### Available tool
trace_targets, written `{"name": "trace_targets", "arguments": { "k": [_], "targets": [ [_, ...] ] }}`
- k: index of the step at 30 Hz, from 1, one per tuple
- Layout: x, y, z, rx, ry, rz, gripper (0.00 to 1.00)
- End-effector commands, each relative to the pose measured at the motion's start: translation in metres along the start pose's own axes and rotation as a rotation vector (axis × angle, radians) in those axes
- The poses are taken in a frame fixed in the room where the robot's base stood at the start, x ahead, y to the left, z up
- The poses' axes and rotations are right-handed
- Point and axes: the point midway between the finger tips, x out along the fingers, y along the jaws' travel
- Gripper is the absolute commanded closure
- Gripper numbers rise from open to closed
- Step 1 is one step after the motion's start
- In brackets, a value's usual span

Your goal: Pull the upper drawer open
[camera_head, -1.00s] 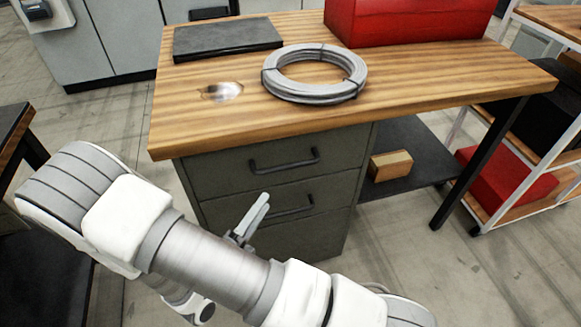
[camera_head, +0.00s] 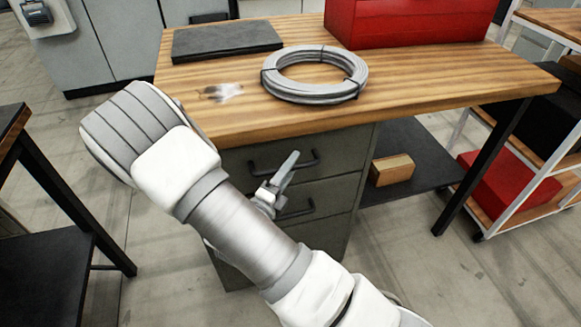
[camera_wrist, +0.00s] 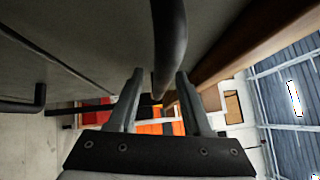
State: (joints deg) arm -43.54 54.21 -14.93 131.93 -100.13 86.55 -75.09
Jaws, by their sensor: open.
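The upper drawer (camera_head: 238,160) is a dark grey front under the wooden tabletop and looks closed. Its black bar handle (camera_head: 308,163) is partly covered by my gripper (camera_head: 288,165) in the head view. In the wrist view, the handle (camera_wrist: 169,45) comes down from the top edge, and its end lies in line with the gap between the fingers of my gripper (camera_wrist: 157,76). The fingers are apart, one to each side of the bar. I cannot tell whether either touches it. The lower drawer's handle (camera_head: 298,209) shows below; another handle (camera_wrist: 25,102) is at the wrist view's left.
The wooden tabletop (camera_head: 420,92) overhangs the drawers; its edge (camera_wrist: 235,50) is close on the right in the wrist view. A grey cable coil (camera_head: 315,90), black flat plate (camera_head: 225,40) and red box (camera_head: 400,20) lie on it. A small wooden block (camera_head: 391,170) sits on the lower shelf.

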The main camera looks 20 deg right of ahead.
Motion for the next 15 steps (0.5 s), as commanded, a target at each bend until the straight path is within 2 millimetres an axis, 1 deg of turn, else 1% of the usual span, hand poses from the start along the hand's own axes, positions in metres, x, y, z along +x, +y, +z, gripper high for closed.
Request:
{"name": "trace_targets", "arguments": {
  "k": [2,3,5,6,10,15],
  "targets": [
    [-0.0001,-0.0001,0.0001,0.000,0.000,0.000,0.50],
    [-0.0002,-0.0001,0.0001,0.000,0.000,0.000,0.58],
    [-0.0002,-0.0001,0.0001,0.000,0.000,0.000,0.68],
    [-0.0003,-0.0001,0.0001,0.000,0.000,0.000,0.76],
    [-0.0004,-0.0001,0.0001,0.000,0.000,0.000,0.99],
    [-0.0004,-0.0001,0.0001,0.000,0.000,0.000,1.00]
  ]
}}
